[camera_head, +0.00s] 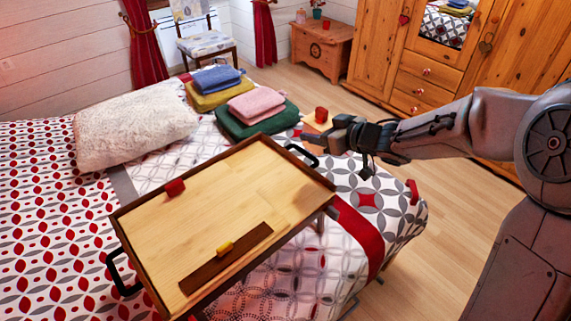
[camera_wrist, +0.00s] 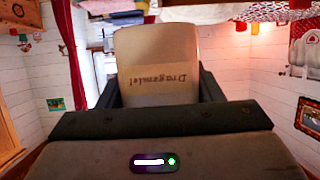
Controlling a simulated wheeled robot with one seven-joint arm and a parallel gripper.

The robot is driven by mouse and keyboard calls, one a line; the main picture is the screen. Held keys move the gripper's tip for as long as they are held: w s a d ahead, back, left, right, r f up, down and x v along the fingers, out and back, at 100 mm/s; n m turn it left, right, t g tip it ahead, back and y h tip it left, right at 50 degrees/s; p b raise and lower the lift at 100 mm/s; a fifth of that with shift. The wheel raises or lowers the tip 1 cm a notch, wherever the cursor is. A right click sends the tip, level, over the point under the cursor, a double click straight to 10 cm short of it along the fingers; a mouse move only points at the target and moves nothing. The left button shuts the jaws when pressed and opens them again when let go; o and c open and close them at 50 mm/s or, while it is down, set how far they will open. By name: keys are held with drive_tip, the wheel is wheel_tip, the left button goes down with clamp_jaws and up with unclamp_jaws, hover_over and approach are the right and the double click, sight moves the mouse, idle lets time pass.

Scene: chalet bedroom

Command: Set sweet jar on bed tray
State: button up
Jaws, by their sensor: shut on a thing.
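The sweet jar (camera_wrist: 157,52) is pale cream with dark lettering that appears upside down in the wrist view. My gripper (camera_wrist: 157,95) is shut on it, with a dark finger on each side. In the head view my gripper (camera_head: 338,136) is above the far right side of the bed, beyond the tray's far right corner; the jar's outline is hard to make out there. The bed tray (camera_head: 225,205) is a wooden tray with dark rims and black handles, standing on the bed.
Folded towels (camera_head: 250,110) and a white fluffy pillow (camera_head: 135,127) lie on the bed behind the tray. A red object (camera_head: 321,114) shows near my gripper. A wardrobe (camera_head: 400,55) and a wooden chest (camera_head: 322,47) stand behind. The tray's middle and right are bare.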

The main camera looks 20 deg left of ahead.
drive_tip(key=s+a+f+b, duration=0.1)
drive_tip(key=a+f, duration=0.1)
drive_tip(key=a, duration=0.1)
drive_tip(key=s+a+f+b, duration=0.1)
drive_tip(key=s+a+f, duration=0.1)
drive_tip(key=a, duration=0.1)
drive_tip(key=s+a+f+b, duration=0.2)
drive_tip(key=a, duration=0.2)
drive_tip(key=shift+f, duration=0.4)
drive_tip(key=shift+f+b, duration=0.5)
drive_tip(key=shift+f, duration=1.4)
drive_tip(key=shift+f, duration=0.15)
drive_tip(key=o, duration=1.3)
drive_tip(key=shift+f, duration=0.1)
